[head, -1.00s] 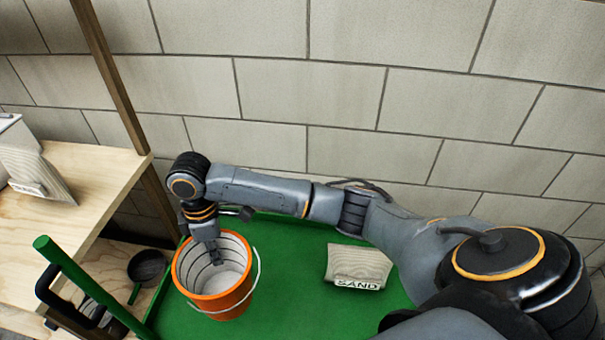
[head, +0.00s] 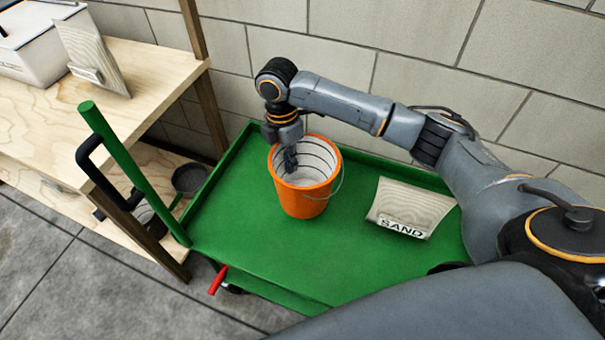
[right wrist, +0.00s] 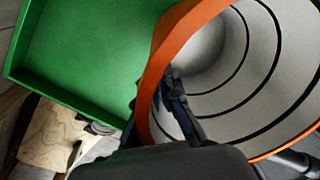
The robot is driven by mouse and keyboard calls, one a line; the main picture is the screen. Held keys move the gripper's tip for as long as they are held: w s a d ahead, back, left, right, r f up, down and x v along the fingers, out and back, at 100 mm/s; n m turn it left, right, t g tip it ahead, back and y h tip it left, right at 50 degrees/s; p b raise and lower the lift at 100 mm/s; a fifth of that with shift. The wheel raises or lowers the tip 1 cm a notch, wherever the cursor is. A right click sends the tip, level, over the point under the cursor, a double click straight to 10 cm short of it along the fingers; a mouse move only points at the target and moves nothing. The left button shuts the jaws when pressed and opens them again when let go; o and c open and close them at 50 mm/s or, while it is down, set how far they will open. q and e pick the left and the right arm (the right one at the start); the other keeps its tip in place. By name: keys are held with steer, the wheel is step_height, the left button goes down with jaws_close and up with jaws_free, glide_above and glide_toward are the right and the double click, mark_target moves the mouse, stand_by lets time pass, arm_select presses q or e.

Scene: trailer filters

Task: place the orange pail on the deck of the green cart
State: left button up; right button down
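The orange pail (head: 305,198) is upright over the green cart deck (head: 245,240), near the cart's back edge. I cannot tell whether its base touches the deck. The pail's pale inside has dark rings, and a thin wire handle hangs at its right. My right gripper (head: 290,160) is at the back left part of the rim, shut on the pail's wall. The right wrist view shows a dark finger (right wrist: 175,95) inside the pail (right wrist: 150,75), with the green deck (right wrist: 85,50) beyond. The outer finger is mostly hidden. My left gripper is not in view.
A bag marked SAND (head: 408,210) lies on the deck right of the pail. The cart's green post (head: 130,165) stands at the left. A wooden bench (head: 130,70) is behind it, and a block wall (head: 420,40) runs along the back. The deck's left and front are clear.

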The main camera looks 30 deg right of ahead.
mark_target(301, 180)
steer(key=shift+s+d+f, duration=0.25)
steer(key=shift+d+f, duration=0.75)
steer(key=shift+f, duration=0.25)
steer(key=f, duration=0.1)
steer(key=f+b, duration=0.1)
steer(key=f, duration=0.1)
steer(key=shift+s+d+f, duration=0.15)
steer(key=shift+d, duration=0.2)
steer(key=shift+f, duration=0.3)
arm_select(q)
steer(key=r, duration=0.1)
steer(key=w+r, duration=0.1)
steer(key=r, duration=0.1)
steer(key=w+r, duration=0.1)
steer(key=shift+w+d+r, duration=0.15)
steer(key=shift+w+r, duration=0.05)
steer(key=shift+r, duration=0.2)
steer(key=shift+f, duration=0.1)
arm_select(e)
steer(key=c, duration=1.5)
jaws_free()
